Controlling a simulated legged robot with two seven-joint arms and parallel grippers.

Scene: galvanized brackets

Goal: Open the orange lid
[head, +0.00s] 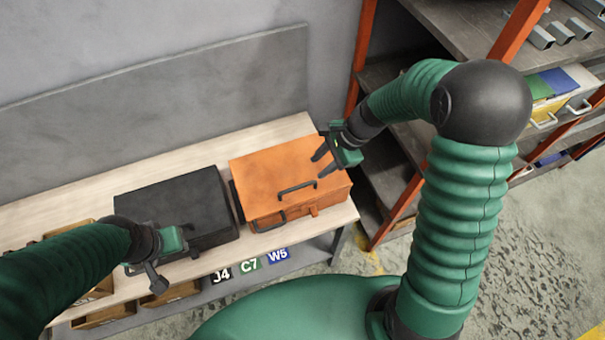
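An orange case with an orange lid (280,162) sits shut on the pale wooden bench, with a dark handle (297,187) on top and a dark catch or handle at its front left. My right gripper (322,164) is over the right part of the lid. Its two dark fingers are spread and nothing is between them. I cannot tell whether they touch the lid. My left gripper (155,276) is in front of the black case, near the bench's front edge. Its fingers point down, appear apart, and are partly hidden by the wrist.
A black case (180,205) stands shut just left of the orange one. Open boxes (98,292) lie at the left, partly under my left arm. A shelf rack with orange posts (361,55) stands close on the right. A grey wall panel is behind the bench (90,190).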

